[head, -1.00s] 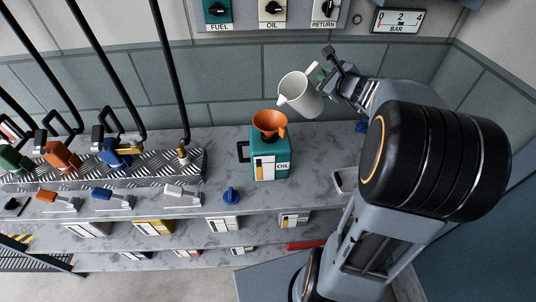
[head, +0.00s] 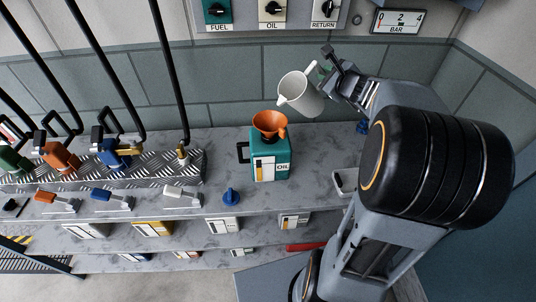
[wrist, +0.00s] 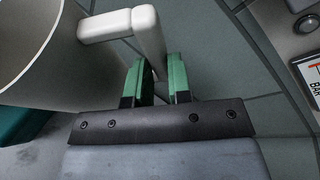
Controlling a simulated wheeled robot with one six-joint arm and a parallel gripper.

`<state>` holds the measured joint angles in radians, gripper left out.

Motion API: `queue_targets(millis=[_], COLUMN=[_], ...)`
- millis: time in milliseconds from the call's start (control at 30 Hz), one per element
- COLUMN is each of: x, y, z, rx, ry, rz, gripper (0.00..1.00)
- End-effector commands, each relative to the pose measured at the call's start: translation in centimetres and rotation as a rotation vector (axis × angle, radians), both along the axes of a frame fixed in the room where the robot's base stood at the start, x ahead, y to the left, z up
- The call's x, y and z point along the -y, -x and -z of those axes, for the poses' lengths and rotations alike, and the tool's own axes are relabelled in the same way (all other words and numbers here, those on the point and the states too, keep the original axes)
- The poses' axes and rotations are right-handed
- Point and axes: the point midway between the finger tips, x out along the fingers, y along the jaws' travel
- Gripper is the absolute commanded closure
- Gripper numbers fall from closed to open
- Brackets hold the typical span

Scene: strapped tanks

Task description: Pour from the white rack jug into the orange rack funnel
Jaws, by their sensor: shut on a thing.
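The white jug (head: 299,94) is held up in the air, tilted a little with its spout to the left. My gripper (head: 325,70) is shut on the jug's handle, at the jug's right side. In the wrist view the green fingertips (wrist: 157,82) close on the white handle, and the jug's rim and wall (wrist: 28,50) fill the upper left. The orange funnel (head: 269,124) sits in the top of a teal can labelled OIL (head: 270,160) on the counter. The jug's spout is above the funnel and slightly right of it, apart from it. No liquid stream shows.
A blue funnel-shaped piece (head: 231,196) stands on the counter front. A ridged metal tray (head: 100,170) with coloured nozzles is at the left. A gauge (head: 398,21) and switch panel hang on the wall. The counter right of the can is mostly clear.

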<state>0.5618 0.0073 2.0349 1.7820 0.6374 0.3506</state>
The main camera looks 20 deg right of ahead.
Motion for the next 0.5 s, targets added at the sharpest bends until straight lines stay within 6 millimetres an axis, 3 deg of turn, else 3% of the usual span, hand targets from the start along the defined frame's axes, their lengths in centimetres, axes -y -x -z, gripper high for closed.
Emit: queue_targets(millis=[500], x=[-0.32], y=[0.11], z=[-0.99], rx=[0.02], ry=[0.057], rz=[0.001], gripper=[1.0])
